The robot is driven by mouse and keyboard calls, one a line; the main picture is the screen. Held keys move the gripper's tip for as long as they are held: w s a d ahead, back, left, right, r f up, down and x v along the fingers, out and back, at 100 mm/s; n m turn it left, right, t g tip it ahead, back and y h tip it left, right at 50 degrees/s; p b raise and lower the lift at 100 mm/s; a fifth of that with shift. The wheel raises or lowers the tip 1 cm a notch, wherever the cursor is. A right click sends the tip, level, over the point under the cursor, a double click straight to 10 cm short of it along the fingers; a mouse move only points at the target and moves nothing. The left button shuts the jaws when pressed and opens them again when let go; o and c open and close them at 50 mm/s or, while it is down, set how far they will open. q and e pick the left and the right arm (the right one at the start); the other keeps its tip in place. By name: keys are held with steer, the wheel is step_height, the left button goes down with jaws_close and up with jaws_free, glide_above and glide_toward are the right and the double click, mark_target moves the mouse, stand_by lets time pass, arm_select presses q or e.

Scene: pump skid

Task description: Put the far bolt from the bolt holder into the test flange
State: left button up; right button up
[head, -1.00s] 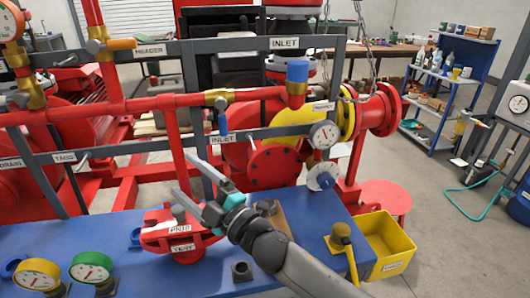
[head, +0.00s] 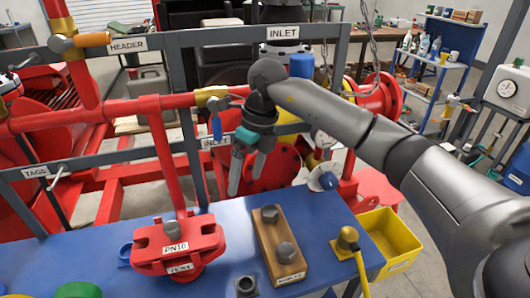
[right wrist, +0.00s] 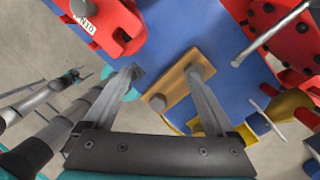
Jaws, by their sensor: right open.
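The bolt holder is a wooden block (head: 267,236) on the blue bench. Its far bolt (head: 269,213) and near bolt (head: 285,251) stand upright in it. The red test flange (head: 205,244), labelled PN10 and TEST, is to its left with a grey bolt head (head: 171,229) on top. My right gripper (head: 246,182) is open and empty, fingers down, and appears above and beyond the holder. In the right wrist view its right finger overlaps the far bolt (right wrist: 207,67); the near bolt (right wrist: 157,103) shows between the fingers.
A yellow bin (head: 385,240) hangs at the bench's right end beside a yellow fitting (head: 347,238). A small black socket (head: 246,286) is in front of the holder. Red pipes and grey rails (head: 120,160) of the skid stand behind the bench.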

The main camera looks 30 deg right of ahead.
mark_target(270, 210)
steer(key=d+r+h, duration=0.2)
steer(key=d+h, duration=0.1)
steer(key=d, duration=0.3)
arm_select(q)
steer(key=shift+w+f+b, duration=0.25)
steer(key=shift+f+b, duration=0.35)
arm_select(e)
steer(key=shift+m, duration=0.4)
step_height(270, 210, down, 15)
steer(key=shift+f, duration=0.1)
jaws_close()
steer(key=c, duration=0.7)
jaws_free()
jaws_close()
arm_select(q)
steer(key=shift+w, duration=0.1)
steer(key=shift+r, duration=0.15)
arm_select(e)
steer(key=shift+r, duration=0.25)
arm_select(q)
steer(key=shift+r+p, duration=2.65)
steer(key=shift+p, duration=0.15)
arm_select(e)
steer(key=shift+r, duration=3.35)
